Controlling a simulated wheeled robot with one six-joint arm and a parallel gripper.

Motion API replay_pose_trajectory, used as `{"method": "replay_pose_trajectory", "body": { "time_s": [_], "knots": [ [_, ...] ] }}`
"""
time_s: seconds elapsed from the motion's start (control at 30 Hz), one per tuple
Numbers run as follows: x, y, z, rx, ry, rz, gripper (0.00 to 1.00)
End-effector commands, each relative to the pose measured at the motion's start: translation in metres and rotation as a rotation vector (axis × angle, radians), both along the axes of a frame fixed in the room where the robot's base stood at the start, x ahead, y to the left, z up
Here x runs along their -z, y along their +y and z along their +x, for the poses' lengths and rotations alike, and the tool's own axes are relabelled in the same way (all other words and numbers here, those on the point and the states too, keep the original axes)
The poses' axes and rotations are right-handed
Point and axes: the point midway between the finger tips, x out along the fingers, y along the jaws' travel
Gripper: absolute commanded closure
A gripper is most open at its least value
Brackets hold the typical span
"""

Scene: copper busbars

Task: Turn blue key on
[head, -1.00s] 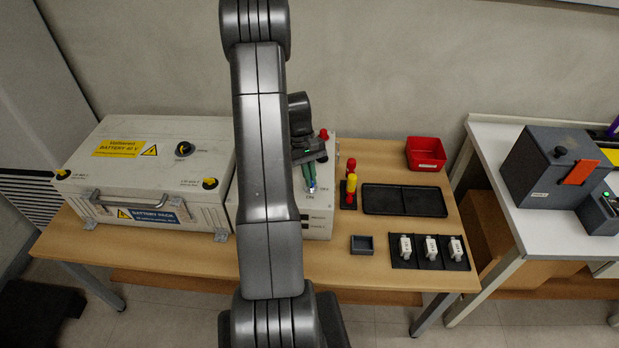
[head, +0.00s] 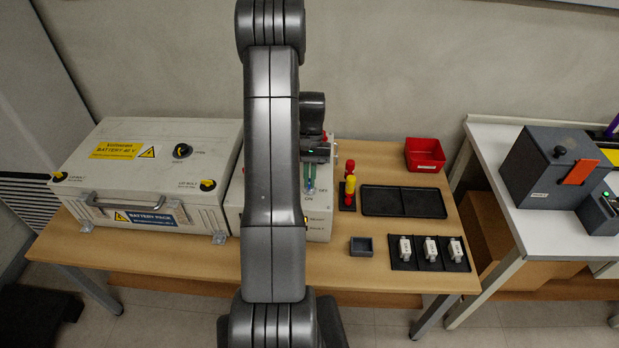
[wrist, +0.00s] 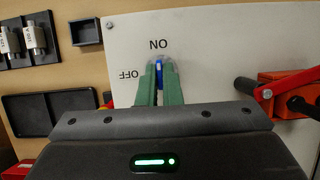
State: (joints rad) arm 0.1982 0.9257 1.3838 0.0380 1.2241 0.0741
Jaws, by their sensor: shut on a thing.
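The blue key (wrist: 159,70) sits in the face of the white box and stands between my green fingertips in the wrist view. My gripper (wrist: 159,82) is shut on it. The key lines up with the "ON" mark, which shows upside down just beyond it; the "OFF" mark is to its left. In the head view my gripper (head: 309,183) is above the white box (head: 318,222), fingers pointing down at the key. The key itself is too small there to read its angle, and my arm hides the left part of the box.
A red-handled switch (wrist: 275,92) is right of my gripper in the wrist view. Red and yellow tools (head: 350,183), a black tray (head: 404,201), a red bin (head: 425,155) and a small grey tray (head: 361,246) lie right of the box. A battery pack (head: 150,185) stands left.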

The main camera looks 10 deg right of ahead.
Motion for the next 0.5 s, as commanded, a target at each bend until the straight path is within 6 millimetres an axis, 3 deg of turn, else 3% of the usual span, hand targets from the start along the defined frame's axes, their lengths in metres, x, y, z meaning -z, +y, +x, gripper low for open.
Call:
{"method": "replay_pose_trajectory", "body": {
  "time_s": [0.37,0.4,0.5],
  "knots": [
    [-0.0010,-0.0002,0.0012,0.004,-0.004,-0.001,1.00],
    [-0.0010,-0.0002,0.0012,0.004,-0.004,-0.001,0.87],
    [-0.0008,-0.0003,0.0008,0.004,-0.003,0.000,0.73]
  ]
}}
